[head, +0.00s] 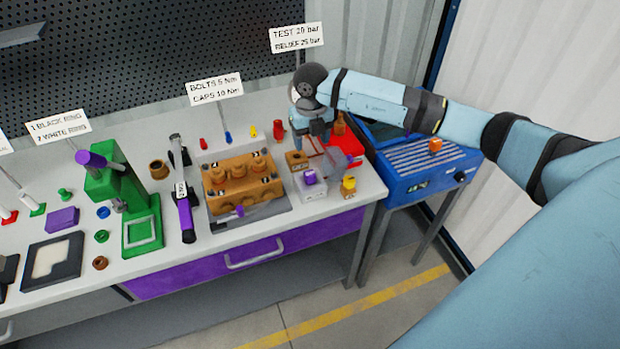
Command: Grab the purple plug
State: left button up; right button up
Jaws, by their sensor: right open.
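A small purple piece (310,176), which looks like the purple plug, sits on a pale block (311,191) near the right end of the workbench. Another small purple part (240,211) is at the front of the brown pump block (240,182). My right gripper (318,136) is over the right end of the bench, behind and above the purple piece and apart from it. It is open, though its fingers are small and hard to make out here. My left gripper is not in view.
A brown block (296,160) and a yellow fitting (348,185) stand close to the purple piece. A red tray (350,147) lies behind. A purple-handled wrench (186,213) and green press (115,185) stand left. A blue unit (415,177) adjoins the bench.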

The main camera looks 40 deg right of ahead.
jog(key=p, duration=0.1)
send_over(310, 173)
notch_tip(310, 173, down, 8)
jog(key=shift+s+f, duration=0.1)
jog(key=shift+f+p, duration=0.5)
notch_tip(310, 173, down, 4)
jog(key=shift+f+p, duration=0.15)
jog(key=shift+p, duration=0.4)
jog(key=c, duration=1.1)
